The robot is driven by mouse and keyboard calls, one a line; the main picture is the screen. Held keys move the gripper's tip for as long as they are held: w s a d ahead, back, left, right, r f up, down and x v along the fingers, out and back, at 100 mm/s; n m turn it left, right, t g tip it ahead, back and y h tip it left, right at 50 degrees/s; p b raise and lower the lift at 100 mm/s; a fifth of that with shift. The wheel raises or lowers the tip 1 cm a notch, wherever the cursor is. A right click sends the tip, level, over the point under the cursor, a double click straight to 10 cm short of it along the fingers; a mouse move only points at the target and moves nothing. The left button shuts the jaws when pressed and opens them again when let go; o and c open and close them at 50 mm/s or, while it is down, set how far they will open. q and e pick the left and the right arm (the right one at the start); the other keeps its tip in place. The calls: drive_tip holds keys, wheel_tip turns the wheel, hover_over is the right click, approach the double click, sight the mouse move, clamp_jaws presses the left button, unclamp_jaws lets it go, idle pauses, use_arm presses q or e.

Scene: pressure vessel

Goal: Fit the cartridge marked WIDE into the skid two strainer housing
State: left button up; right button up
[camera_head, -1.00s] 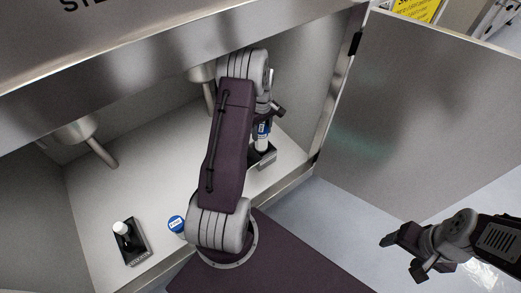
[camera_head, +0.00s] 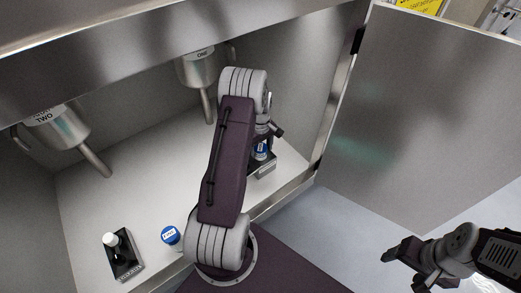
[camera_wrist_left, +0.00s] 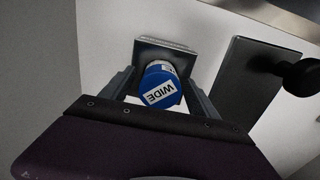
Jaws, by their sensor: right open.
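The WIDE cartridge (camera_wrist_left: 160,88) has a blue cap with a white label and stands in a dark block (camera_wrist_left: 165,48) in the left wrist view. In the head view the same cartridge (camera_head: 261,150) is partly hidden by my left arm. My left gripper (camera_wrist_left: 162,90) has one finger on each side of the cartridge, with gaps showing, so it looks open around it. The skid two housing (camera_head: 58,130), marked TWO, hangs at the left with a pipe below. My right gripper (camera_head: 402,265) is open and empty outside the cabinet, at lower right.
A second housing (camera_head: 197,70), marked ONE, hangs behind my left arm. The open door (camera_head: 420,120) stands at the right.

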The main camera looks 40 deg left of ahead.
use_arm(q)
wheel_tip(320, 180, up, 8)
drive_tip(key=p, duration=0.5)
drive_tip(key=shift+f, duration=0.1)
